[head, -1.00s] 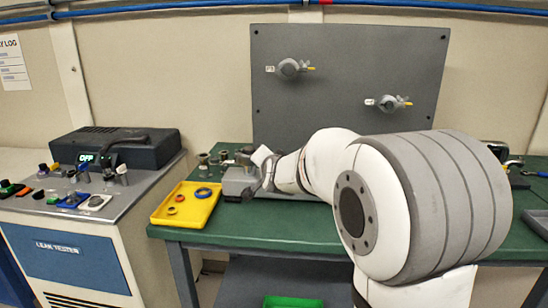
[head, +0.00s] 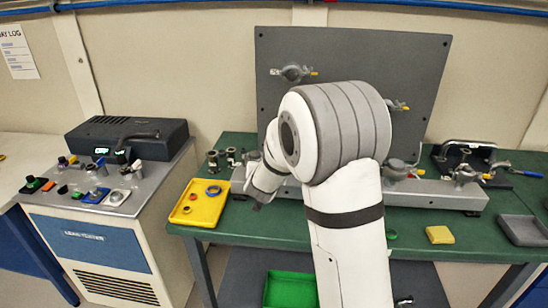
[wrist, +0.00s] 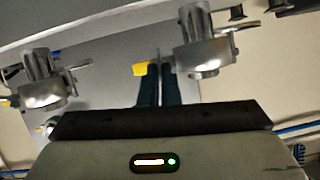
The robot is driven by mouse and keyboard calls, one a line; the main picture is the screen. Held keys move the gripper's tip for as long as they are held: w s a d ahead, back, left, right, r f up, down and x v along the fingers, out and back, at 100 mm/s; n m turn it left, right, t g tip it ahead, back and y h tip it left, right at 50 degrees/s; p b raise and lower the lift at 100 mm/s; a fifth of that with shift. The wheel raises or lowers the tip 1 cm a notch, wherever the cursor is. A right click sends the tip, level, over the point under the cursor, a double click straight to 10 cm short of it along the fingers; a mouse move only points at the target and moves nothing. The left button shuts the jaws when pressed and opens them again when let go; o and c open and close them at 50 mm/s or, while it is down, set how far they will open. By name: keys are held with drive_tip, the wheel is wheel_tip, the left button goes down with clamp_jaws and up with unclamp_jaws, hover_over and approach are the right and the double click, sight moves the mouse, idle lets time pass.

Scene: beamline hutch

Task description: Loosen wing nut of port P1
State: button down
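My gripper (wrist: 159,85) shows in the wrist view as two dark fingers side by side, with only a thin gap and nothing clear between them. A yellow tip (wrist: 140,69) shows just left of the fingertips; contact cannot be told. A metal clamp (wrist: 205,52) is right of the fingers and a similar clamp (wrist: 44,85) is at the left. In the head view, clamped ports sit on the upright grey panel, one at upper left (head: 292,73) and one at right (head: 397,105), with yellow-tipped wing nuts. No port label is readable, so P1 cannot be identified. My arm hides the gripper's surroundings there.
A yellow tray (head: 186,214) with rings lies left on the green bench (head: 285,232). A low grey manifold (head: 440,197) carries more clamps, including one (head: 397,169). A yellow block (head: 440,235) and a grey tray (head: 522,230) lie right. The leak tester (head: 95,245) stands left.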

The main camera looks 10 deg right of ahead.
drive_tip(key=shift+s+f+p, duration=0.15)
drive_tip(key=shift+f+p, duration=0.15)
drive_tip(key=shift+f, duration=0.1)
drive_tip(key=c, duration=1.8)
unclamp_jaws()
drive_tip(key=shift+o, duration=0.8)
drive_tip(key=shift+r, duration=0.2)
drive_tip(key=shift+w, duration=0.2)
drive_tip(key=shift+r, duration=0.1)
